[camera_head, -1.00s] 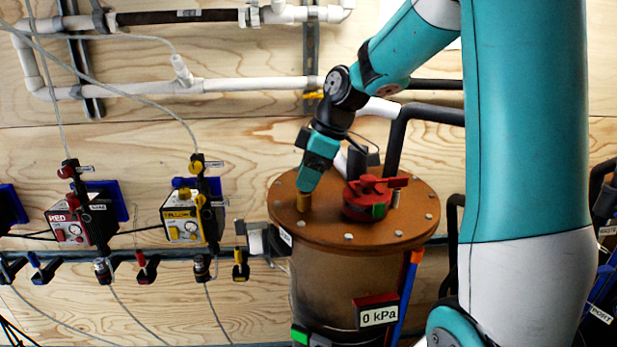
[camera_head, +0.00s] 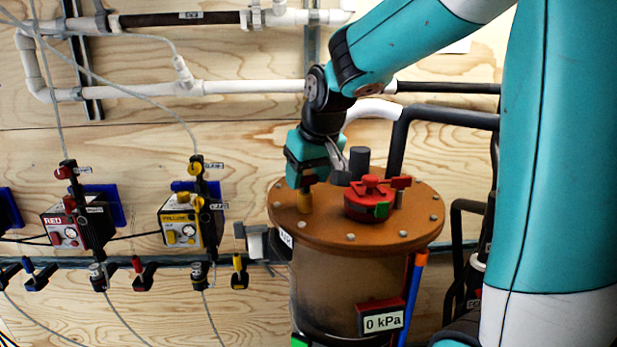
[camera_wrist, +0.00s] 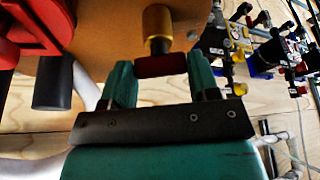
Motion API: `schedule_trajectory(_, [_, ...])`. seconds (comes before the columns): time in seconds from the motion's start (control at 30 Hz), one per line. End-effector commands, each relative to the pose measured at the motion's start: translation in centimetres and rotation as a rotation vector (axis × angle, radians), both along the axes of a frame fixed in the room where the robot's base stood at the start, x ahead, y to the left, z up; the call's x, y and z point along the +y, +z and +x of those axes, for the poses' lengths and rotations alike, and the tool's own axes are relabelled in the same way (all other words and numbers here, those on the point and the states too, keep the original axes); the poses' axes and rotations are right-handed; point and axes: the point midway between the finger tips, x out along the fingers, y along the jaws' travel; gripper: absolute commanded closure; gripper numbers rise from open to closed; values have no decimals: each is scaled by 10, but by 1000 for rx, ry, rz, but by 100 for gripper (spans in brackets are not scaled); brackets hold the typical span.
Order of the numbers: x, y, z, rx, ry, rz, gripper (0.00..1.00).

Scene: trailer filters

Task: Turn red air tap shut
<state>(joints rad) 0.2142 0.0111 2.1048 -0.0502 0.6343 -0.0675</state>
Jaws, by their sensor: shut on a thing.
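The air tap is a brass post with a dark red bar handle (camera_wrist: 160,66) on its end, seen in the wrist view. Its brass body (camera_head: 304,202) stands upright on the left of the brown round lid (camera_head: 345,238), above a label reading AIR. My gripper (camera_wrist: 161,72) is shut on the red handle, with one teal finger at each end of the bar. In the head view my gripper (camera_head: 304,184) sits directly on top of the brass post and hides the handle.
A larger red valve (camera_head: 371,198) and a dark grey stub (camera_head: 359,163) stand on the lid close to the right of my gripper. A gauge (camera_head: 383,318) reads 0 kPa. RED (camera_head: 68,229) and YELLOW (camera_head: 181,222) boxes with small taps hang on the wall at left.

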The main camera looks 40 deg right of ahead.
Motion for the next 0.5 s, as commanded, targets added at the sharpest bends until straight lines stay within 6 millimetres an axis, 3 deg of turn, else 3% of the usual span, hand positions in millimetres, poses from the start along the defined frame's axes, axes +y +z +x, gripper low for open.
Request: schedule_trajectory(0.5, [3,1,2,-5,-347,-1,68])
